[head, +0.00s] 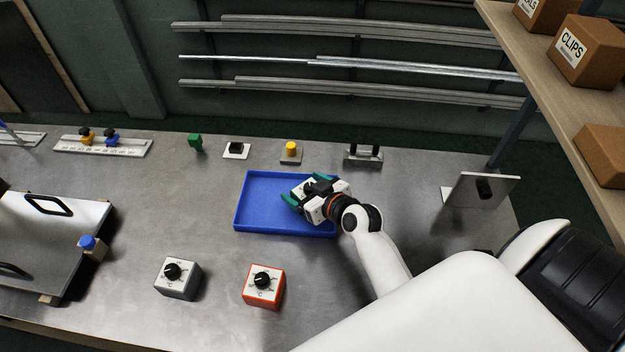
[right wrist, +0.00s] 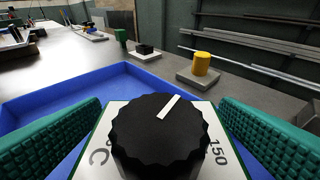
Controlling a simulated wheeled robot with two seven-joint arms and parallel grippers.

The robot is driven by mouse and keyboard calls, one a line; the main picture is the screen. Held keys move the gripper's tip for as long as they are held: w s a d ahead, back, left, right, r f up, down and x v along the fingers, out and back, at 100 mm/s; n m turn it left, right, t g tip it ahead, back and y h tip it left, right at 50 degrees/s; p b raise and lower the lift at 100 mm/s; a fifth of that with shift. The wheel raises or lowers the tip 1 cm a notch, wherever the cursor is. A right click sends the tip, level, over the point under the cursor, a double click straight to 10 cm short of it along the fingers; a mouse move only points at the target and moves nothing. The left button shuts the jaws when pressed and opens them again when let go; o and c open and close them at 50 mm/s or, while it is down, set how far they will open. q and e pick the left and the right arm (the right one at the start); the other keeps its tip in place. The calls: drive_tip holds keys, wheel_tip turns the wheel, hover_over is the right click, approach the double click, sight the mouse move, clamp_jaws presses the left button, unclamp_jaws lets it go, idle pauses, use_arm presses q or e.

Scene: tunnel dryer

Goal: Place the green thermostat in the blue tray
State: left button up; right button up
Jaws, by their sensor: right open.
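The blue tray (head: 262,212) lies flat on the metal bench, in the middle of the head view. Its wall also shows in the right wrist view (right wrist: 62,95). The green thermostat (right wrist: 102,150) has a white dial face, a thin green edge and a large black knob. It is between the green finger pads of my right gripper (head: 304,191), over the right part of the tray. The jaws are open, with one pad on each side of it. Its underside is hidden, so I cannot tell if it rests on the tray floor. My left gripper is not in view.
A grey thermostat (head: 178,279) and an orange-red one (head: 263,288) stand in front of the tray. Behind it are a green block (head: 195,142), a black button (head: 236,148) and a yellow button (head: 291,149). A metal plate (head: 481,190) stands at the right.

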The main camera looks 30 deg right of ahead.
drive_tip(key=shift+s+d+r, duration=0.1)
drive_tip(key=shift+s+r, duration=0.05)
drive_tip(key=shift+s, duration=0.25)
drive_tip(key=b+v, duration=0.1)
drive_tip(key=v, duration=0.8)
drive_tip(key=shift+s+d, duration=0.1)
drive_tip(key=shift+s, duration=0.25)
drive_tip(key=shift+b+v, duration=0.35)
drive_tip(key=shift+v, duration=0.45)
